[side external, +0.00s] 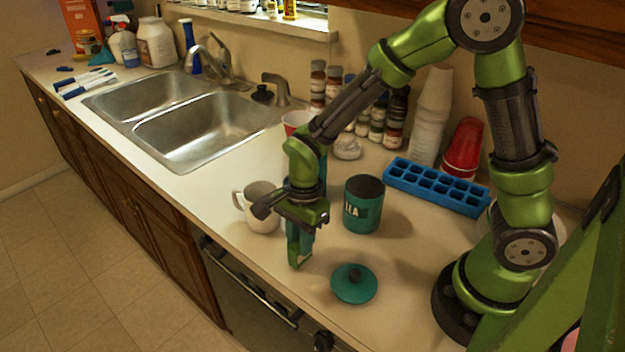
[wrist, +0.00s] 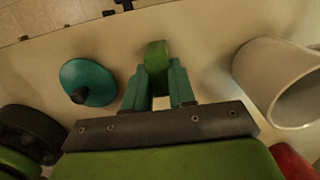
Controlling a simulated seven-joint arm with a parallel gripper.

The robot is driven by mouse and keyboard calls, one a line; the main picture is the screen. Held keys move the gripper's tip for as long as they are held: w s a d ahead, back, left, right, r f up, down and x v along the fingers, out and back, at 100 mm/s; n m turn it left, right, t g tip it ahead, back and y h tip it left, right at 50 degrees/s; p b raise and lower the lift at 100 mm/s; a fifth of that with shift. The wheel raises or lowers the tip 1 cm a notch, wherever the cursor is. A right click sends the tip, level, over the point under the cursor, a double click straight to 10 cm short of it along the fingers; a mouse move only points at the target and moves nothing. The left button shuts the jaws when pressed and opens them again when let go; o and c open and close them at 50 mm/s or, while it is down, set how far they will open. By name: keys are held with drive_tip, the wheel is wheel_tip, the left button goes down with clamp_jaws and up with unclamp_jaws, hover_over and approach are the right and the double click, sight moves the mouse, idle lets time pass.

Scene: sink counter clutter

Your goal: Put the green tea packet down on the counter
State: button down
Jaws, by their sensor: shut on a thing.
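The green tea packet (wrist: 156,56) is held upright between the two teal fingers of my gripper (wrist: 158,84) in the wrist view. In the side view, my gripper (side external: 300,243) points down near the counter's front edge. The packet (side external: 299,263) shows there as a small green piece at the fingertips. Its lower end is at or just above the counter (side external: 400,290); I cannot tell whether it touches. The fingers hide part of the packet.
A teal lid (side external: 354,284) lies to the right of my gripper, with the open tea canister (side external: 363,204) behind it. A white mug (side external: 262,208) stands close behind on the left. A blue ice tray (side external: 436,186) lies farther back. Bare counter lies around the fingertips.

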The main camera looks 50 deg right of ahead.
drive_tip(key=shift+f, duration=0.15)
drive_tip(key=c, duration=0.9)
unclamp_jaws()
drive_tip(key=shift+c, duration=0.2)
wheel_tip(320, 180, up, 12)
drive_tip(key=d, duration=0.1)
drive_tip(key=s+d+r+n+t, duration=0.7)
drive_tip(key=s+r+n, duration=0.2)
drive_tip(key=n, duration=0.5)
drive_tip(key=shift+s+d+y, duration=0.25)
drive_tip(key=shift+y, duration=0.15)
